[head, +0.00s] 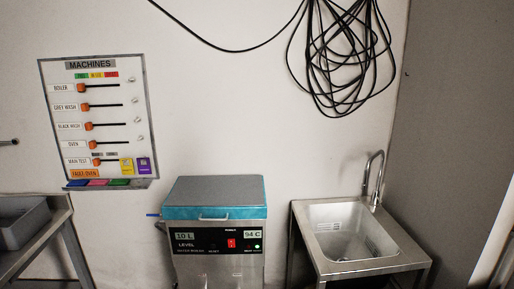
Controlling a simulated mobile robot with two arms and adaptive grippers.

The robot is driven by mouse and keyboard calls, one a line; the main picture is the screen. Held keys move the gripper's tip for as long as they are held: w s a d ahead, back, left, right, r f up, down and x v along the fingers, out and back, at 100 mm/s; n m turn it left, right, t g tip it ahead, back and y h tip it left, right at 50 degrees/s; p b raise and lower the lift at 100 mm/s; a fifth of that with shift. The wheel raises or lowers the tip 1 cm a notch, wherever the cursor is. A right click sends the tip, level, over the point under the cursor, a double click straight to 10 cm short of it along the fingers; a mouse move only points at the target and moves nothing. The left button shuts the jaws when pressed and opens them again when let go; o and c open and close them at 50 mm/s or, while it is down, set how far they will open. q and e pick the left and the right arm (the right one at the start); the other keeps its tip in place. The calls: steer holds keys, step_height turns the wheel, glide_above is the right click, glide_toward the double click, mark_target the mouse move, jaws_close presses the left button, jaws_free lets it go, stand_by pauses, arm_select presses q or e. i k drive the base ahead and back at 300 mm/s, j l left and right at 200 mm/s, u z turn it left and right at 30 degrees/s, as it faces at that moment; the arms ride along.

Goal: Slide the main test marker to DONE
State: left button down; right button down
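A white MACHINES board (98,122) hangs on the wall at the left of the head view. It has several labelled rows, each with a dark slot and an orange marker. The main test row is the lowest; its orange marker (97,161) sits at the left end of its slot, like the markers above it. Small lettering above this slot is too small to read. Neither of my grippers is in view.
Yellow and purple cards (143,165) are beside the main test slot, right of it. A water boiler (215,240) stands below and right. A metal sink (360,245) is further right. A bench with a grey tray (22,222) is lower left. Black cable hangs above.

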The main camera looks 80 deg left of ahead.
mark_target(96, 162)
steer(key=j+u, duration=0.1)
steer(key=u, duration=0.35)
steer(key=k+j+u, duration=0.1)
steer(key=u, duration=0.35)
steer(key=j+u, duration=0.2)
steer(key=u, duration=0.25)
steer(key=j+u, duration=0.15)
steer(key=u, duration=0.3)
